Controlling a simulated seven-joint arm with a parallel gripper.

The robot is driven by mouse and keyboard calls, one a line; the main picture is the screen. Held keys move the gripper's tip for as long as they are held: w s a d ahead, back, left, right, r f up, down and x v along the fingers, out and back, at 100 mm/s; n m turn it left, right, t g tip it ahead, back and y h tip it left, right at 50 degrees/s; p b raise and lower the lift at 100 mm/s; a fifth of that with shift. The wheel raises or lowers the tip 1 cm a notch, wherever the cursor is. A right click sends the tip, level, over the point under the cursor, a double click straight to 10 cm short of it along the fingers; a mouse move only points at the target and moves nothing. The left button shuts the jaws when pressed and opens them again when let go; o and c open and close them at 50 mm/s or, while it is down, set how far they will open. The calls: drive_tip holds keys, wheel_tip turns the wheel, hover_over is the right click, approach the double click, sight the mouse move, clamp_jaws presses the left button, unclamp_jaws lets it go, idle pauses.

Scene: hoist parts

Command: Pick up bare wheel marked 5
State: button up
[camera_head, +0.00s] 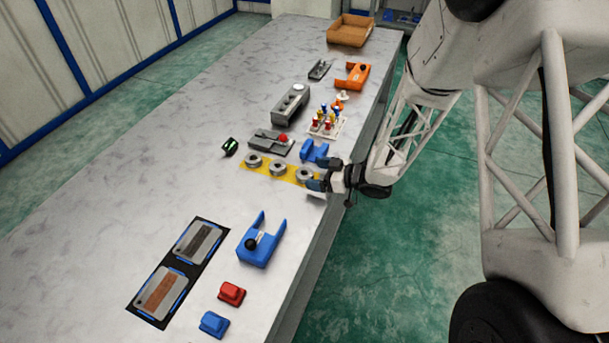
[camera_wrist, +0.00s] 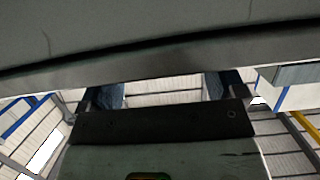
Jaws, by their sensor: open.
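Three grey round wheels sit in a row on a yellow strip (camera_head: 266,171) on the table: a left wheel (camera_head: 253,160), a middle wheel (camera_head: 278,168) and a right wheel (camera_head: 304,174). No number can be read on any of them, so I cannot tell which is marked 5. My gripper (camera_head: 319,174) is low at the table's right edge, its blue fingertips pointing left at the right wheel. The fingers are apart, and the wrist view (camera_wrist: 162,92) shows no wheel between them. I cannot tell whether they touch the right wheel.
A blue bracket (camera_head: 313,152) stands close behind my gripper. A blue holder (camera_head: 262,243) stands nearer. The table between it and the strip is clear.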

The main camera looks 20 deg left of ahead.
sight(301, 172)
drive_tip(key=shift+x, duration=1.55)
drive_tip(key=c, duration=1.2)
